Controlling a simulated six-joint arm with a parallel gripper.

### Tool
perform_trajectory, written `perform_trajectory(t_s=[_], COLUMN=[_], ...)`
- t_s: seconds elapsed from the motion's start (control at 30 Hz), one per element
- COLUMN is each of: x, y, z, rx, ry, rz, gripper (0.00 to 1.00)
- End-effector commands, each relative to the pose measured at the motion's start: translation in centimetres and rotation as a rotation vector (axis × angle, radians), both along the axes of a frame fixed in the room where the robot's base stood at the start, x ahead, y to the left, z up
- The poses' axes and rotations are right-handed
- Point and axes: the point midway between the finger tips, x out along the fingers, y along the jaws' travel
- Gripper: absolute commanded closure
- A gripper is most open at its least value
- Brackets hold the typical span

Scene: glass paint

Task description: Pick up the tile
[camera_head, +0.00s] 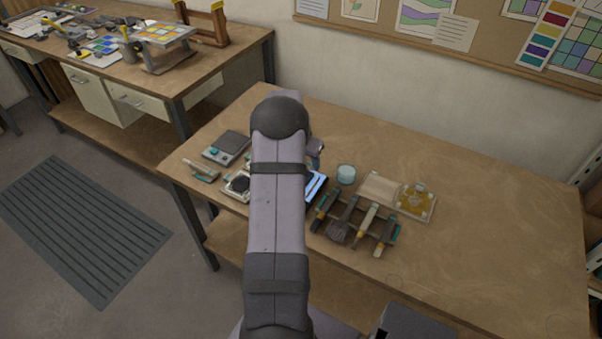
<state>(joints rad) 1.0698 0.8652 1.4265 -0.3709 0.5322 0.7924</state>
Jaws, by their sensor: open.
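My arm runs up the middle of the view and hides part of the workbench. The end of my gripper (316,158) shows just right of the arm, above the bench; its fingers are small and partly hidden. A bright blue flat piece with a pale stripe (315,187) lies below it, partly covered by the arm; it may be the tile, but I cannot tell for sure. I see nothing held in the gripper.
A rack of brushes and tools (357,222) stands at the bench front, with a clear jar (346,174) behind it. A grey scale-like device (227,147) and a small tool (201,171) lie left of my arm. The bench (490,230) is clear on the right.

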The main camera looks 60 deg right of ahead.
Motion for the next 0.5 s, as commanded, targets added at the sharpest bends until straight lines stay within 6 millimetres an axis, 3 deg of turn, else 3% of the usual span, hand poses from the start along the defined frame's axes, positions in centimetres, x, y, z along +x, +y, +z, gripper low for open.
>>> perform_trajectory(t_s=[0.4, 0.5], x=[0.00, 0.01], y=[-0.39, -0.38], z=[-0.99, -0.97], rx=[0.000, -0.001], ry=[0.000, 0.000], rz=[0.001, 0.001], gripper=[0.58, 0.79])
